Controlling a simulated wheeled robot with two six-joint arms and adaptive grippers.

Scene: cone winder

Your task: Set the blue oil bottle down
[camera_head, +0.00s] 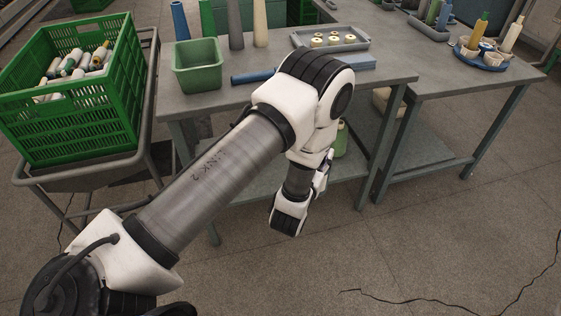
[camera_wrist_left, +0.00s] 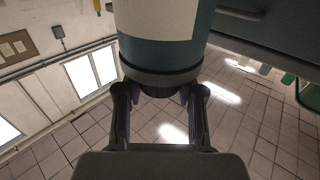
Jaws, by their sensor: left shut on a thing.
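In the left wrist view, the blue oil bottle (camera_wrist_left: 163,55) fills the top middle, with a teal-blue body, a pale label and a dark band at the end near me. My left gripper (camera_wrist_left: 160,108) has its two fingers on either side of the narrow dark part below that band and is shut on it. In the head view, my left arm reaches in front of the grey table (camera_head: 405,76). Its wrist hangs at the table's front edge, and I cannot make out the fingers or the bottle there. My right gripper is in neither view.
A green crate (camera_head: 75,118) of bobbins stands at left. On the table are a green bin (camera_head: 197,78), standing cones, a lying blue cone (camera_head: 252,77) and a grey tray (camera_head: 341,46) of pale rings. A blue round tray (camera_head: 481,60) stands at right. The floor at front right is clear.

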